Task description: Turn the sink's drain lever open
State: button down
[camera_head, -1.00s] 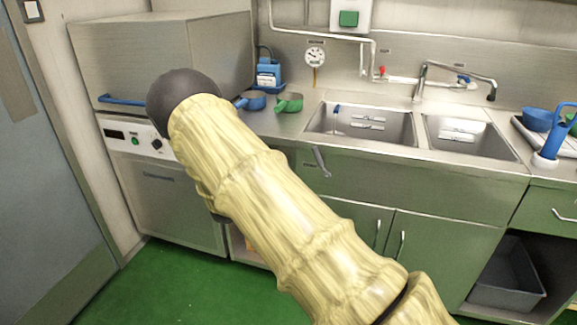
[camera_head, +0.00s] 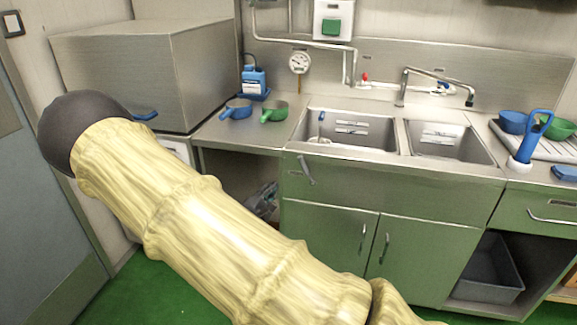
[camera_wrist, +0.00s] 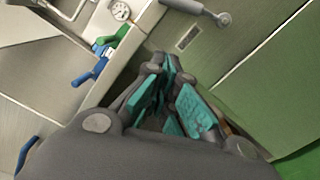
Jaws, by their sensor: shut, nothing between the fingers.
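The drain lever (camera_head: 306,170) is a grey handle on the green front panel below the left basin of the sink (camera_head: 350,153). It hangs down, its lower end slanting a little right. In the wrist view the lever (camera_wrist: 213,17) shows at the top edge, partly cut off, beside a small label plate. My gripper (camera_wrist: 168,68), with teal finger pads, is shut and empty. It is apart from the lever, which lies beyond the fingertips and to the right. In the head view my arm crosses the lower left and the gripper is not visible.
A blue pan (camera_head: 237,109) and a green pan (camera_head: 274,112) sit on the counter left of the sink. A large steel box (camera_head: 150,70) stands at the far left. A tap (camera_head: 430,75) rises behind the basins. Cupboard doors (camera_head: 330,235) are below; an open bay is left of them.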

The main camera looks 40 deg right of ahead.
aim_at(307, 172)
jog(key=x, duration=0.3)
jog(key=s+d+p+x, duration=0.1)
jog(key=x, duration=0.3)
jog(key=s+r+x, duration=0.1)
jog(key=x, duration=0.2)
jog(key=shift+w+d+p, duration=0.15)
jog(key=shift+d+p, duration=0.25)
jog(key=shift+s+d+r, duration=0.2)
jog(key=shift+s+d, duration=0.2)
jog(key=shift+d, duration=0.15)
